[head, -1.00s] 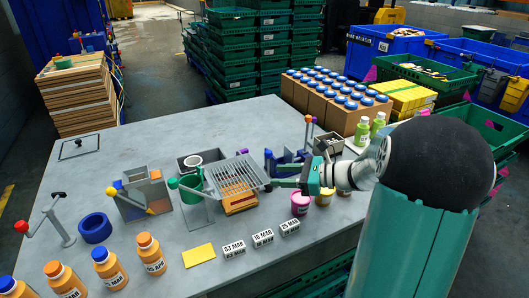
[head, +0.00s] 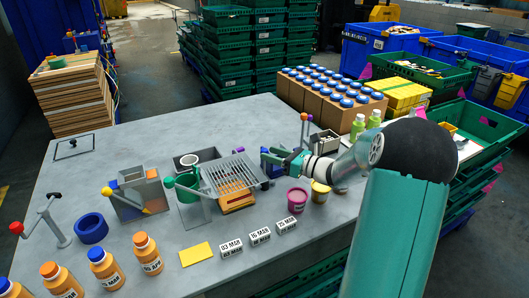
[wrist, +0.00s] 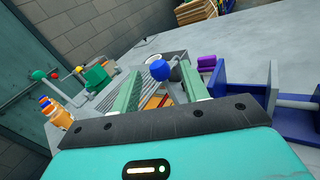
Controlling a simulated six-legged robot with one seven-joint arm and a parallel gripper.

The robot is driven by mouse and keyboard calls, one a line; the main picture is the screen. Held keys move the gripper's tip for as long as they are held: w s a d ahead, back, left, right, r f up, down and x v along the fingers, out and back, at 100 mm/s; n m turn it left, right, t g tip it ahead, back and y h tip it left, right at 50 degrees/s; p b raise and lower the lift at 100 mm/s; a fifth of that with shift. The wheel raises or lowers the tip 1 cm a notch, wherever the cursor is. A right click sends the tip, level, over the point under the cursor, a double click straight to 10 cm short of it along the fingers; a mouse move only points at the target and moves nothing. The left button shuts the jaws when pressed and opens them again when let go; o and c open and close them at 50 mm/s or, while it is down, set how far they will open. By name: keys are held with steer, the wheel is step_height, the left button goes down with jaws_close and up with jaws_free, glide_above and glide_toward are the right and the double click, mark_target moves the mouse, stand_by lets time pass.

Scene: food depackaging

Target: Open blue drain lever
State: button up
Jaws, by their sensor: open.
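The blue drain lever shows as a round blue knob (wrist: 160,70) on a short grey stem in the wrist view. In the head view the knob (head: 264,149) is small, at the right of the metal grate. My gripper (head: 270,158) is open, with its green fingertips close to the knob. In the wrist view the knob appears between the two fingertips (wrist: 160,77); I cannot tell whether either finger touches it. The metal grate (head: 232,172) slopes over an orange-and-yellow box, partly hidden behind my fingers in the wrist view.
A dark blue fixture (wrist: 238,92) stands just right of my fingers in the wrist view. Purple-knobbed and orange-knobbed levers (head: 304,117) stand behind my gripper. Pink (head: 297,200) and yellow tubs are in front. The table's back left (head: 150,135) is clear.

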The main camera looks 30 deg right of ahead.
mark_target(264, 151)
steer(key=shift+x, duration=1.7)
jaws_close()
steer(key=shift+s, duration=0.2)
steer(key=s+f+t, duration=0.1)
steer(key=s+f, duration=0.2)
steer(key=s, duration=0.4)
steer(key=shift+s+n+y, duration=0.15)
steer(key=shift+n+y, duration=0.25)
steer(key=shift+a, duration=0.15)
